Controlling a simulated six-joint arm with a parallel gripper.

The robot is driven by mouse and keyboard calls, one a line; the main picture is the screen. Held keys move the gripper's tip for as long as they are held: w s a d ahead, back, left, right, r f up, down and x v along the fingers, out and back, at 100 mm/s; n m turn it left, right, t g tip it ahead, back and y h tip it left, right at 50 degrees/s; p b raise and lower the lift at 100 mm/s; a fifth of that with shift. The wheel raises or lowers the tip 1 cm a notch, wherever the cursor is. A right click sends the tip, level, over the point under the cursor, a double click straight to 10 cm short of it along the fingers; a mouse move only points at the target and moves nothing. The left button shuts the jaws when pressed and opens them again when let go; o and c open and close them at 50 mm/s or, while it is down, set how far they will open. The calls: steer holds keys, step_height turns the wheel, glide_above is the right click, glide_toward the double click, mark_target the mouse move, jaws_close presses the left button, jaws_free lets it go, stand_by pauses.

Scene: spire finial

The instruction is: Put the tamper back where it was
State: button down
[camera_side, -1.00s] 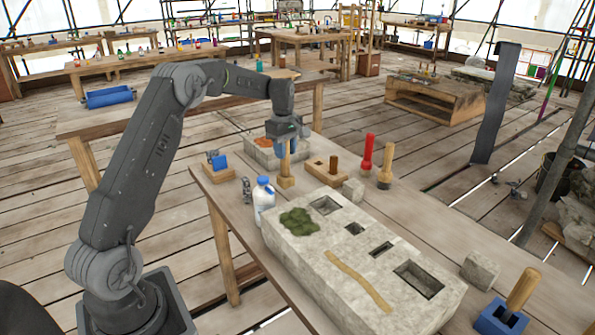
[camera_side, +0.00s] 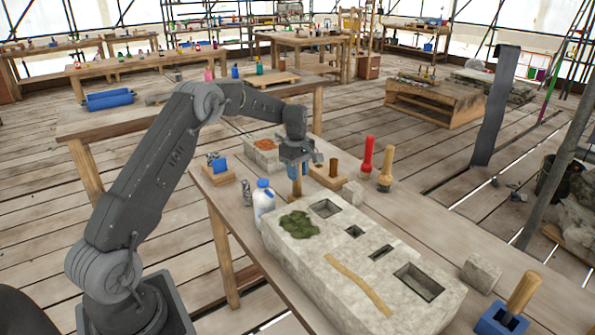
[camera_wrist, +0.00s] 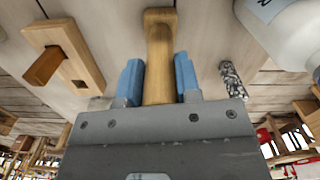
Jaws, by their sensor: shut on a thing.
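The tamper, a wooden tool with a rounded shaft, shows in the wrist view (camera_wrist: 160,60) between the blue fingers of my gripper (camera_wrist: 158,82). My gripper is shut on it. In the side view my gripper (camera_side: 297,168) points down near the table's far end, and the tamper's lower part (camera_side: 297,187) shows below the fingers. I cannot tell whether its lower end touches anything. A wooden block (camera_side: 329,177) with a dark peg stands just right of my gripper. In the wrist view this block (camera_wrist: 85,42) also has an empty square hole.
A white bottle (camera_side: 263,203) and a small silvery object (camera_side: 247,192) stand left of the large stone block (camera_side: 340,250) with its recesses. A stone tray with orange contents (camera_side: 262,155) lies behind my gripper. Red (camera_side: 367,158) and wooden (camera_side: 386,170) handled tools stand at right.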

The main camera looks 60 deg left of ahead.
steer(key=c, duration=0.8)
jaws_free()
steer(key=shift+f, duration=0.1)
steer(key=r, duration=1.2)
steer(key=shift+a, duration=0.2)
steer(key=s+d+r+m+t, duration=0.1)
steer(key=s+d+r+m, duration=0.45)
steer(key=d, duration=0.25)
steer(key=s+d+r+m+t, duration=0.2)
steer(key=s+d+r+m, duration=0.2)
steer(key=s+d+r, duration=0.3)
steer(key=s+d+f+m+t, duration=0.1)
steer(key=s+d+f+m, duration=0.2)
steer(key=s, duration=0.6)
steer(key=s+d+f+m+t, duration=0.1)
steer(key=s+d+f+m, duration=0.2)
steer(key=s+d+m, duration=0.4)
steer(key=shift+s+d+f+t, duration=0.35)
steer(key=shift+s+d, duration=0.4)
steer(key=shift+s, duration=0.85)
